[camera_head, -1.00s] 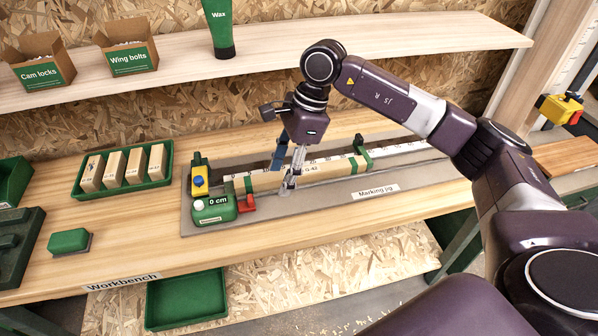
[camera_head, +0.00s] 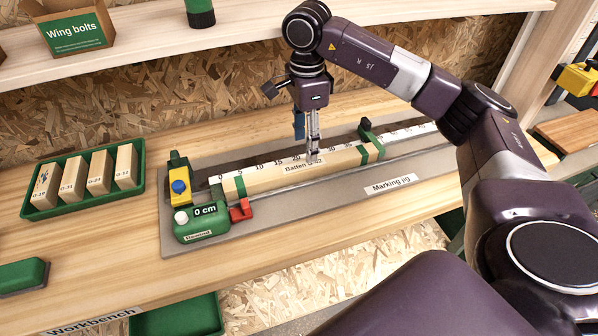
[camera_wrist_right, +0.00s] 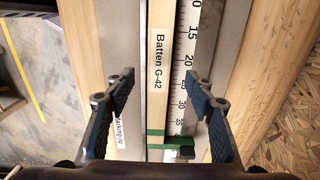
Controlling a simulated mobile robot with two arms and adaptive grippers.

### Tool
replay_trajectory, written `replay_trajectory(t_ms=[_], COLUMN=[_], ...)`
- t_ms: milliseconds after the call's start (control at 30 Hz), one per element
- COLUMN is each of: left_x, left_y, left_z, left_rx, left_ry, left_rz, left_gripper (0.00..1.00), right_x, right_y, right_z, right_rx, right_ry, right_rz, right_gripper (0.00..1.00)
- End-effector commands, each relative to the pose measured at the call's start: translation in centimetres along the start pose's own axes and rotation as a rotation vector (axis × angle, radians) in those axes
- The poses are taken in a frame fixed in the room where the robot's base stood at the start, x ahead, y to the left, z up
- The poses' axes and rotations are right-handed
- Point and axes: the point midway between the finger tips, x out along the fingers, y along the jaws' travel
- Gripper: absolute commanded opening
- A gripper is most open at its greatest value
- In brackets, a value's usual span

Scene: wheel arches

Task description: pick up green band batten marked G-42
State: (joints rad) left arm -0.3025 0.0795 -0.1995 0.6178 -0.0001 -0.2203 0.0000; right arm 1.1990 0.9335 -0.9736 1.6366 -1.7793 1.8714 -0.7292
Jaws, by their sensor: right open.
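The wooden batten (camera_head: 265,181), with green bands and the label "Batten G-42", lies along the ruler in the grey marking jig (camera_head: 400,181). It runs lengthwise through the right wrist view (camera_wrist_right: 157,95), where a green band shows at the bottom. My right gripper (camera_head: 309,150) points down over the batten beside its label. In the right wrist view my gripper (camera_wrist_right: 160,85) is open, with one finger on each side of the batten and gaps between. Whether the fingertips reach below its top face is unclear. My left gripper is out of view.
A green box reading "0 cm" (camera_head: 204,223), a red piece (camera_head: 241,211) and a yellow block with a blue knob (camera_head: 180,187) stand at the jig's left end. A green tray (camera_head: 136,187) of small wooden blocks is farther left. A shelf (camera_head: 260,31) runs behind.

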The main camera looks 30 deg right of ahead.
Motion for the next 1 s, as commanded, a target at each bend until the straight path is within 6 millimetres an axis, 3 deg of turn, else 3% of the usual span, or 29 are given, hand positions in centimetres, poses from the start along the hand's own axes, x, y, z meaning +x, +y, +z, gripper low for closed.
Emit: replay_trajectory(t_ms=[600, 867, 1000], left_x=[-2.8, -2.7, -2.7], left_y=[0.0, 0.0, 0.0], left_z=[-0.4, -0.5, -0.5], left_rx=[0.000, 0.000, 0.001], left_ry=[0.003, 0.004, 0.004], left_rz=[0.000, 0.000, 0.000], left_gripper=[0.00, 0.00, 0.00], right_x=[7.2, 7.5, 7.5], right_y=[-0.2, -0.3, -0.3], right_z=[0.4, 0.4, 0.4], right_rx=[0.000, -0.001, -0.001], right_ry=[0.001, 0.000, -0.001], right_rz=[0.002, 0.000, 0.000], right_gripper=[0.49, 0.49, 0.34])
